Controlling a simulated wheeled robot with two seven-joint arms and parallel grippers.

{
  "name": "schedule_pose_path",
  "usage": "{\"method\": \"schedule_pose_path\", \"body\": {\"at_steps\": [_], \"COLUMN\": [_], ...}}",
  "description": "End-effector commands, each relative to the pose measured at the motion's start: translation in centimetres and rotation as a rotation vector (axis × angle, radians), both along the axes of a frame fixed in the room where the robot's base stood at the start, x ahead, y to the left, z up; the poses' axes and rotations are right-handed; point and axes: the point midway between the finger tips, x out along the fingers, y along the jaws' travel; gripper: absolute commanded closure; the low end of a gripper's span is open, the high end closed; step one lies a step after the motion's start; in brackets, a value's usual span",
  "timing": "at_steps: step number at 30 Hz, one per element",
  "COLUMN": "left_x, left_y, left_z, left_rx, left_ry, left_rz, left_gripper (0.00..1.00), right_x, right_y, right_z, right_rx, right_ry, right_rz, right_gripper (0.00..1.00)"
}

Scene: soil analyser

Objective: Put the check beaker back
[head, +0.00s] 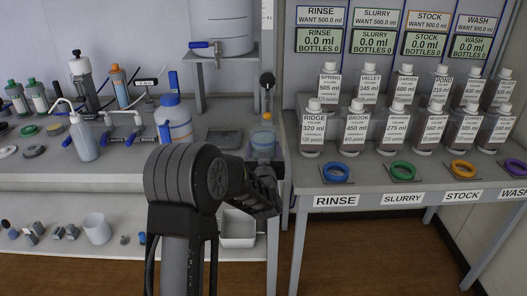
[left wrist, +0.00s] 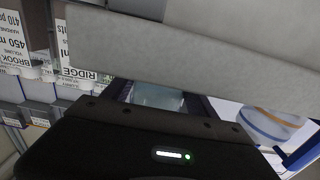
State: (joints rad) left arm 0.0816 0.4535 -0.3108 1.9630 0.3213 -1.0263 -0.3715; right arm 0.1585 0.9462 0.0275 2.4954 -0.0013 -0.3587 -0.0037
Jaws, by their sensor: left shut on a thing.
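The check beaker (head: 263,141), clear with a bluish tint, is at the right end of the left bench, below a dark tap-like fitting. My left gripper (head: 264,163) reaches it from the front and is shut on it; my own wrist partly hides the fingers and the beaker's lower part. In the left wrist view the beaker (left wrist: 158,96) shows as a pale blue patch between the two dark fingers (left wrist: 160,100). Whether its base touches a surface is hidden. My right gripper is in neither view.
A blue-handled jug (head: 174,120) and a dark square plate (head: 223,139) stand left of the beaker. A white bin (head: 238,228) is on the lower shelf. Labelled bottles (head: 313,128) and coloured rings (head: 335,173) fill the right table. A pale grey slab (left wrist: 200,60) crosses the wrist view.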

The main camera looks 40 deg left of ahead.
Motion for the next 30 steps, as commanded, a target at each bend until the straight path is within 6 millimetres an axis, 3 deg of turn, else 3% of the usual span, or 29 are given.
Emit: {"method": "schedule_pose_path", "body": {"at_steps": [14,15,23,30], "left_x": [0.03,0.00,0.00,0.00], "left_y": [0.01,-0.01,0.00,0.00], "left_z": [-0.78,-0.82,-0.78,-0.72], "left_rx": [0.002,0.001,0.000,0.000], "left_ry": [-0.006,-0.003,-0.002,-0.002], "left_rz": [0.000,0.000,0.000,0.000], "left_gripper": [0.88,0.31,0.11,0.11], "right_x": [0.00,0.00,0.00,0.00], "right_y": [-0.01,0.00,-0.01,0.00], "right_z": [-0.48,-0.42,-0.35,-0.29], "right_rx": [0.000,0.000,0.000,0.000], "right_ry": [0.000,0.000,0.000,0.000], "right_rz": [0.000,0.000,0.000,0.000], "right_gripper": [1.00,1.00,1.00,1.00]}}
